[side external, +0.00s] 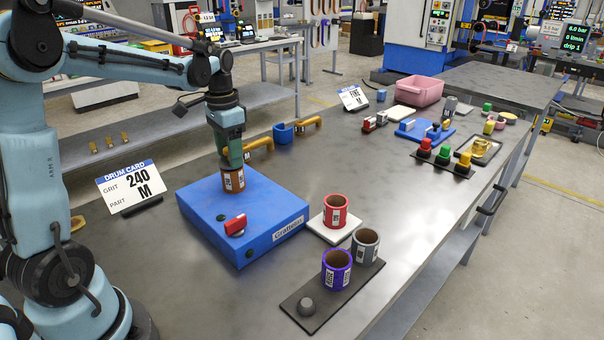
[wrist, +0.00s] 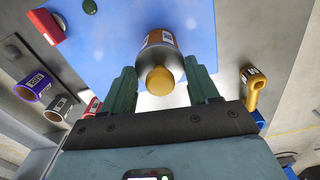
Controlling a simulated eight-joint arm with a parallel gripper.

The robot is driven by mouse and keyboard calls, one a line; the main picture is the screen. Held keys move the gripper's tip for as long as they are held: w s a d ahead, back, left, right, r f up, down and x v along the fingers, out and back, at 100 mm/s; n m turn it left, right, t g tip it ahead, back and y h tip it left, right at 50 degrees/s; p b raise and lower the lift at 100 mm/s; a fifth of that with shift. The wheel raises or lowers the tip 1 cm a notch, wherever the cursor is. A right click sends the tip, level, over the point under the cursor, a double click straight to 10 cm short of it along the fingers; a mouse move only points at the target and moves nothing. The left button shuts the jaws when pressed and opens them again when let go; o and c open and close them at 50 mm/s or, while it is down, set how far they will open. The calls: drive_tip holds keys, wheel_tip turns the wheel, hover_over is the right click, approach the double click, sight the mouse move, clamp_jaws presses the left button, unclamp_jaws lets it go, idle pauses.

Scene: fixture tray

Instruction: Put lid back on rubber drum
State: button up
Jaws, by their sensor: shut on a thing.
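The drum, in an orange-brown sleeve (side external: 234,181) with a white label, stands upright on the blue machine (side external: 200,212). In the wrist view the sleeve (wrist: 156,38) lies just beyond a grey round part (wrist: 155,62) with a yellow knob (wrist: 160,81), which looks like the lid. My gripper (side external: 231,162) points down over the drum. In the wrist view its fingers (wrist: 162,88) stand on both sides of the knobbed part, shut on it. The fingers hide the lid in the side view, so I cannot tell whether it is fully seated.
A red switch block (side external: 235,224) sits on the machine's front. The drum card (side external: 132,187) is left. Yellow-handled tools (side external: 258,145) lie behind.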

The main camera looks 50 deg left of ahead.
drive_tip(key=o, duration=1.3)
drive_tip(key=shift+r, duration=0.15)
drive_tip(key=shift+r, duration=3.4)
drive_tip(key=shift+c, duration=0.4)
clamp_jaws()
drive_tip(key=shift+f, duration=1.35)
